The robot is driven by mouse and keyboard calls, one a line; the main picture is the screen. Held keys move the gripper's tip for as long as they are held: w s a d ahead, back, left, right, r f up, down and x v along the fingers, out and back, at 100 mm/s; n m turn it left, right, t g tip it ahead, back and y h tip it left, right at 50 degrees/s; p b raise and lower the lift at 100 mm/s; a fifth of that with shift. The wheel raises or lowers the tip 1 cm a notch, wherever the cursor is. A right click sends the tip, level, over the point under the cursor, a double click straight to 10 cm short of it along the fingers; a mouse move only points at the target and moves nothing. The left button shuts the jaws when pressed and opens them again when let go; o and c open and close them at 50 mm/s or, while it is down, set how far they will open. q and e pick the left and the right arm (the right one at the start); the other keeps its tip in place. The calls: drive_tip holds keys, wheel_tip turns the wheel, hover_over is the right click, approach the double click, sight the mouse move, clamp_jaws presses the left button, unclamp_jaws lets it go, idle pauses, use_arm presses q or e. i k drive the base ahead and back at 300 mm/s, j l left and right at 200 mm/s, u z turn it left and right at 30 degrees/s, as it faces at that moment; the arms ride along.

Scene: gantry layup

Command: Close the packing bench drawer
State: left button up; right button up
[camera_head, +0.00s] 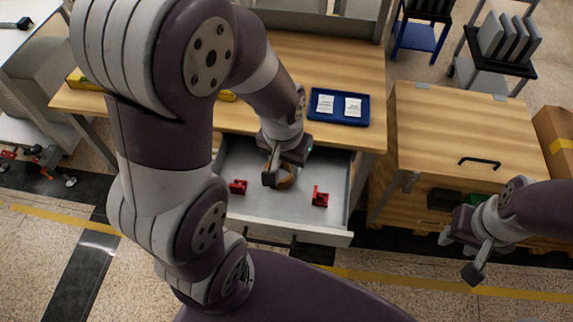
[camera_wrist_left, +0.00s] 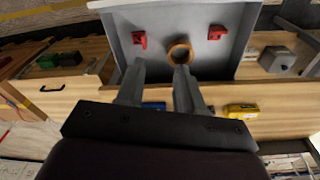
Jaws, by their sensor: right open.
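The packing bench drawer (camera_head: 337,238) is pulled out from under the wooden bench (camera_head: 340,65); its grey floor shows in the left wrist view (camera_wrist_left: 205,65). Two red pieces (camera_head: 238,187) (camera_head: 320,197) and a brown ring (camera_head: 287,181) lie inside it. My left gripper (camera_head: 284,165) is over the drawer, pointing down into it beside the ring. In the left wrist view its fingers (camera_wrist_left: 158,80) are apart with nothing between them; one fingertip overlaps the ring, and I cannot tell whether they touch. My right gripper (camera_head: 462,254) is open and empty, right of the drawer.
A blue tray (camera_head: 340,107) with two white packets sits on the bench top. A wooden cabinet (camera_head: 440,125) with a black handle (camera_head: 480,163) stands right of the bench.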

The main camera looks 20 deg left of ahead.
sight(288, 214)
drive_tip(key=u, duration=0.35)
drive_tip(key=k+u, duration=0.15)
drive_tip(key=u, duration=0.2)
drive_tip(key=j+u, duration=0.1)
drive_tip(key=u, duration=0.25)
drive_tip(key=k+l+u, duration=0.15)
drive_tip(key=l, duration=0.15)
drive_tip(key=i, duration=0.05)
